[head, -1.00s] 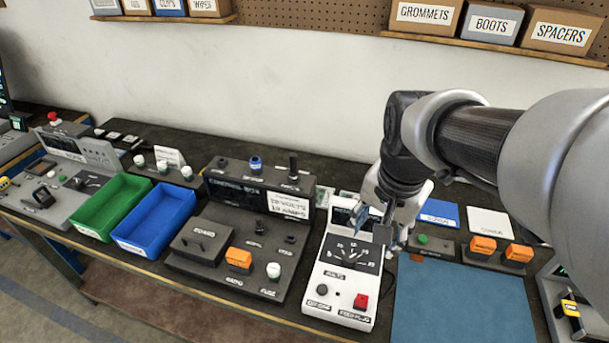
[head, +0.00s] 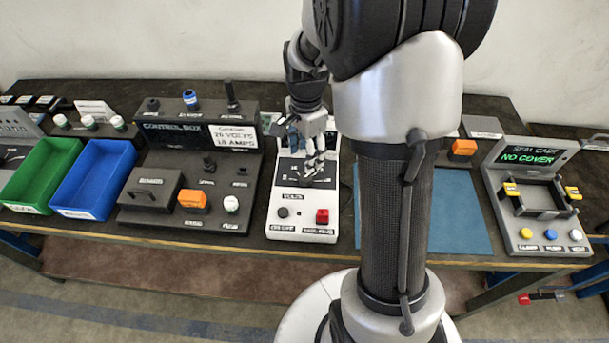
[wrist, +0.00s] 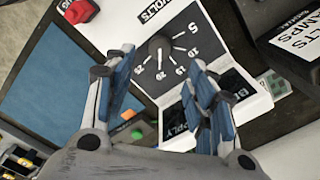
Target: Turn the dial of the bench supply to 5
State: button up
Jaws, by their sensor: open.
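The white bench supply (head: 299,218) stands on the bench, with a dark display, a black dial plate, a red switch and a black knob. In the wrist view its dial (wrist: 160,45) is a round black knob with numbers from 5 to 25 around it. A pale line on it seems to point toward the 20 side. My gripper (head: 312,165) is over the supply's dial area and hides much of it in the head view. In the wrist view my open gripper (wrist: 160,66) has its fingers on either side of the dial, apparently above it and holding nothing.
The control box (head: 190,131) stands close at the supply's left, with blue (head: 92,190) and green (head: 44,176) bins beyond. A blue mat (head: 462,212) lies to the right, partly behind my arm. A seal case station (head: 520,228) is farther right.

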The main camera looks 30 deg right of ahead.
aim_at(306, 176)
notch_tip(306, 176, down, 9)
jog(key=b, duration=0.2)
jog(key=shift+f+b, duration=0.15)
jog(key=shift+b, duration=0.15)
jog(key=shift+c, duration=0.3)
jog(key=c, duration=1)
